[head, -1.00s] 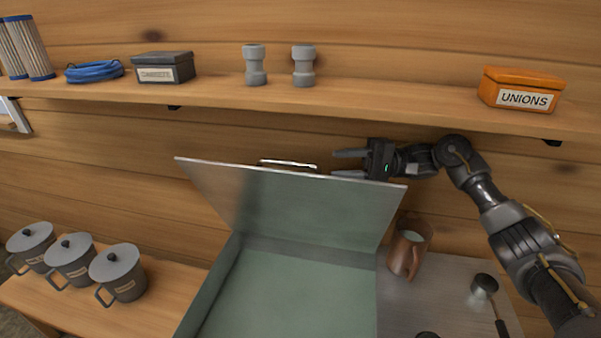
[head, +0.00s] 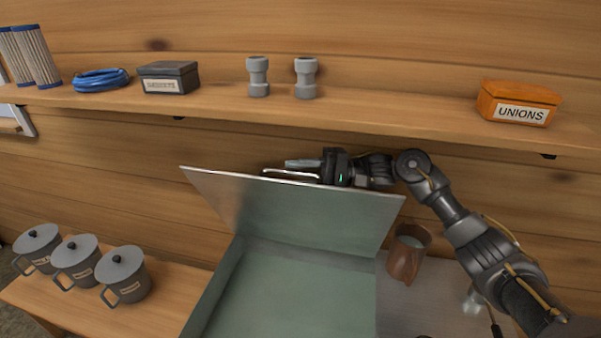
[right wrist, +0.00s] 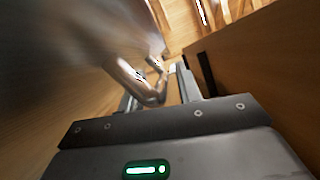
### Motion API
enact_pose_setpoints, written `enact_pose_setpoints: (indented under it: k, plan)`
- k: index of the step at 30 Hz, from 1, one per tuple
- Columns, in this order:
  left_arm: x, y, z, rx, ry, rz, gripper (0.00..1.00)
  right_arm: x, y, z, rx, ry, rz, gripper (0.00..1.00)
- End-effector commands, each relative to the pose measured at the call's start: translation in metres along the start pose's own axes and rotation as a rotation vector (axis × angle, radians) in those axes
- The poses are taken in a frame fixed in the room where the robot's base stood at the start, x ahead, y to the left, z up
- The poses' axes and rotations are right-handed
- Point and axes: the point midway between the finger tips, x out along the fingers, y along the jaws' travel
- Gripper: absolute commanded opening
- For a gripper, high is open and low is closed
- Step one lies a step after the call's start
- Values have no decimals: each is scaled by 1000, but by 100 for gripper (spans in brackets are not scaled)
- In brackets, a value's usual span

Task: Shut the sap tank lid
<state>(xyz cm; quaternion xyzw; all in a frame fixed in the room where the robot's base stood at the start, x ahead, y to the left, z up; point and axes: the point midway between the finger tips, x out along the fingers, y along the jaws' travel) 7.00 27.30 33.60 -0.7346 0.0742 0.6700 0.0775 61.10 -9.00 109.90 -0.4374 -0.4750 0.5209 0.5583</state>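The sap tank lid (head: 300,208) stands open, tilted up at the back of the tank (head: 290,300), whose pale green inside shows. Its bar handle (head: 291,175) is on the lid's far side, near the top edge. My right gripper (head: 303,166) is behind the lid's top edge at the handle, fingers pointing left. In the right wrist view the fingers (right wrist: 158,92) are apart, and the handle (right wrist: 140,82) shows close to and partly between them. I cannot tell whether they touch it. My left gripper is not in view.
A wall shelf (head: 400,115) runs just above my right gripper, with an orange unions box (head: 518,103) and other items on it. A copper jug (head: 407,254) stands right of the tank. Several lidded mugs (head: 122,275) stand on a bench at left.

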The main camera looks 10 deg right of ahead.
Motion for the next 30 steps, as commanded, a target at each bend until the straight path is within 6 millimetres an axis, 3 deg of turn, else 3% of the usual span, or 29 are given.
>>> enact_pose_setpoints:
  k: [4, 12, 23, 30]
  plan:
    - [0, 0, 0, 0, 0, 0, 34, 0, 0, 0, 0, 0, 0, 33]
    - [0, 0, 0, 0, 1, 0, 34, 0, 0, 0, 0, 0, 0, 0]
    - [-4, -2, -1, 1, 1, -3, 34, 0, 1, 3, -7, -1, 5, 0]
    - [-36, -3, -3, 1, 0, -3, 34, 13, 14, 34, -88, -4, 40, 0]
